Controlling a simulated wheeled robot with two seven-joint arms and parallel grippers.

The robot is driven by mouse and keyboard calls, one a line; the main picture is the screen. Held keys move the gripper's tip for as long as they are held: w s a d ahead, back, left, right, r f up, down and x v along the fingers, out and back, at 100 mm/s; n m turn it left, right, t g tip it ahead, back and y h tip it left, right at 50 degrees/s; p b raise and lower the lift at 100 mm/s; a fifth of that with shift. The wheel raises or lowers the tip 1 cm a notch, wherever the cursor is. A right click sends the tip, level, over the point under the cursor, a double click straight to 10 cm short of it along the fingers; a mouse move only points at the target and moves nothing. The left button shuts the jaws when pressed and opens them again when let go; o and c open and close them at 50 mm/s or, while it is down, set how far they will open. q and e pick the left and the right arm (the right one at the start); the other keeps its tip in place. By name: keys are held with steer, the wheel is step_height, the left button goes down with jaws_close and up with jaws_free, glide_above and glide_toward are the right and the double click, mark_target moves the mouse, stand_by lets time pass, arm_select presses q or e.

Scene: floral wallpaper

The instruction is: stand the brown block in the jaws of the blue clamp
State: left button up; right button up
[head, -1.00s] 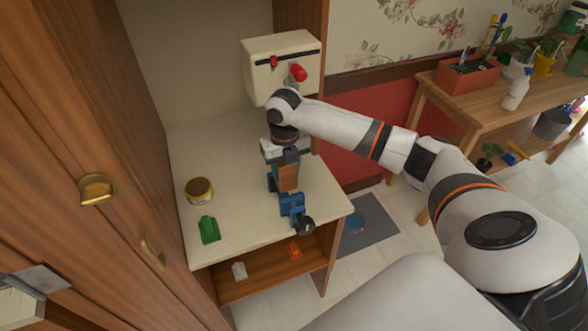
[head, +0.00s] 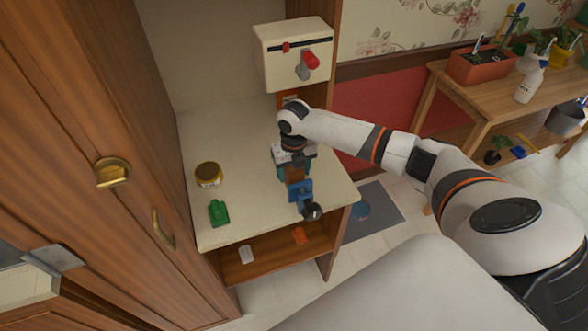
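The brown block (head: 295,174) is under my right gripper (head: 294,164), upright as far as I can see, at the jaws of the blue clamp (head: 300,190) on the cream worktop. The gripper points down from above and appears shut on the block; its fingertips are mostly hidden by the hand. The block's lower part is hidden behind the clamp's near jaw, so I cannot tell whether it touches the clamp's base. The clamp's dark round knob (head: 312,211) faces the front edge. My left gripper is not in view.
A yellow-rimmed tin (head: 208,174) and a green object (head: 218,212) stand left on the worktop (head: 245,205). A cream box with a red knob (head: 296,55) is on the wall behind. A tall wooden cabinet borders the left.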

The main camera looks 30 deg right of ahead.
steer(key=shift+o, duration=0.2)
steer(key=shift+r, duration=0.1)
step_height(320, 180, up, 12)
steer(key=shift+r+b, duration=0.1)
steer(key=shift+b, duration=0.95)
